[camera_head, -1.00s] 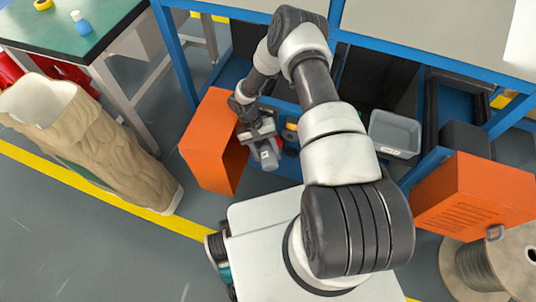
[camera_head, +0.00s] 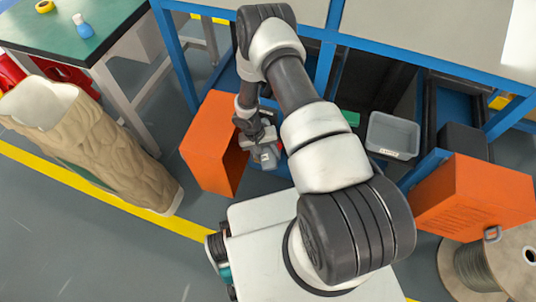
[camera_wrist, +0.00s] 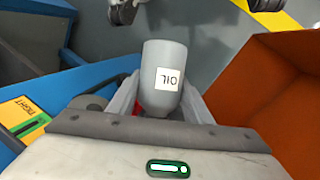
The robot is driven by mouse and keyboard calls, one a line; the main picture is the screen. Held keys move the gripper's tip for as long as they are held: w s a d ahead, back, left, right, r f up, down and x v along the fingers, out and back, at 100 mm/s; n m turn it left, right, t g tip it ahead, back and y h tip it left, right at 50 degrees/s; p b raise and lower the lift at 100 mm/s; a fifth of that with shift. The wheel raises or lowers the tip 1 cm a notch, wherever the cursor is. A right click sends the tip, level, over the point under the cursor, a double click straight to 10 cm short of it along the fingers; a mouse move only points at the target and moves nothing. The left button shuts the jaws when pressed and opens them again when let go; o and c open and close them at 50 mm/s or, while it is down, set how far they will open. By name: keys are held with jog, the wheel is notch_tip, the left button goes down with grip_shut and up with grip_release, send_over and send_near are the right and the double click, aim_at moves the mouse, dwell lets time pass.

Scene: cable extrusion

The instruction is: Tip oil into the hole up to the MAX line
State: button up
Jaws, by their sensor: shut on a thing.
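A grey oil bottle (camera_wrist: 165,75) with a white label reading OIL is between the fingers of my gripper (camera_wrist: 160,105) in the wrist view. The label appears upside down there. My gripper is shut on the bottle. In the head view, the bottle (camera_head: 266,158) is a small grey shape below my gripper (camera_head: 262,146), close to the right of an open orange panel (camera_head: 213,145). The hole and the MAX line cannot be made out in either view. A small red patch shows beside the bottle in the wrist view.
The orange panel (camera_wrist: 280,85) stands close on the right in the wrist view. Blue framework and a yellow label (camera_wrist: 18,118) are on the left. A grey bin (camera_head: 393,135), another orange panel (camera_head: 475,198) and a cable spool (camera_head: 495,268) are to the right in the head view.

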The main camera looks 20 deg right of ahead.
jog(key=s+r+p, duration=0.1)
jog(key=s+p, duration=0.2)
jog(key=s, duration=0.5)
jog(key=shift+s+a+r, duration=0.15)
jog(key=shift+s+a, duration=0.05)
jog(key=shift+s, duration=0.05)
dwell(0.5)
